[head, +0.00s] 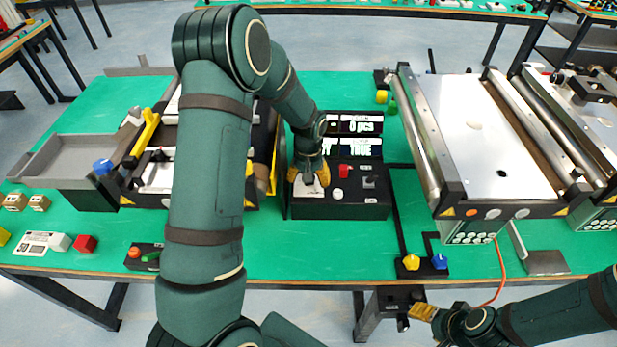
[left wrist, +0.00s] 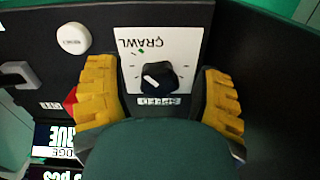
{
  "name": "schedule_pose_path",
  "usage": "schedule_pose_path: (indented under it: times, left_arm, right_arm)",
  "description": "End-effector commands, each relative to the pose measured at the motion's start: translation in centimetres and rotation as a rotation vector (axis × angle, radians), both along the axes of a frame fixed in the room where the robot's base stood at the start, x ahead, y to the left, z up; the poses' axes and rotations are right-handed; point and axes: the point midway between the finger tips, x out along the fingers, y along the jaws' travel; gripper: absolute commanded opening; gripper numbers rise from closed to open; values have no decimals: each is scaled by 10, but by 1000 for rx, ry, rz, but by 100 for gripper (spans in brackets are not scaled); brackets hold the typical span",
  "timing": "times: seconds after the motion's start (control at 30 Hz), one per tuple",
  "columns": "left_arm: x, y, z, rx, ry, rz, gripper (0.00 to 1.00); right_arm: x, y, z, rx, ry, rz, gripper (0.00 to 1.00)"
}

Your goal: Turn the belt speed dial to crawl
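The black speed dial (left wrist: 157,77) sits on a white plate (left wrist: 185,47) marked SPEED and CRAWL, upside down in the left wrist view. A white mark shows on the knob's lower left side, away from the green tick by CRAWL. My left gripper (left wrist: 160,88) is open, its yellow fingers on either side of the dial with gaps between.
On the box are a white reset button (left wrist: 73,38), a red button (head: 344,171) and a grey switch (head: 369,182). A display (head: 352,148) stands behind. Conveyors (head: 485,135) flank the box. Yellow and blue knobs (head: 425,262) are at the front right. Green table is clear in front of the box.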

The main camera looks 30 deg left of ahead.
Motion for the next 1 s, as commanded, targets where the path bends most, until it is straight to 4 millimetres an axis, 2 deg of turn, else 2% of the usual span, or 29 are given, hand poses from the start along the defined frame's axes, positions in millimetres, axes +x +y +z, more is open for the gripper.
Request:
schedule_pose_path:
  times: [0.37, 0.47, 0.8, 1.0]
  left_arm:
    - [1, 0, 6, 1, -5, 1, 69]
    - [2, 0, 18, 2, -7, 1, 69]
    - [2, 1, 85, 1, -8, 2, 69]
    - [1, 0, 112, 1, -4, 0, 69]
  right_arm:
    - [0, 0, 0, 0, 0, 0, 57]
    - [0, 0, 0, 0, 0, 0, 57]
    - [0, 0, 0, 0, 0, 0, 57]
    - [0, 0, 0, 0, 0, 0, 57]
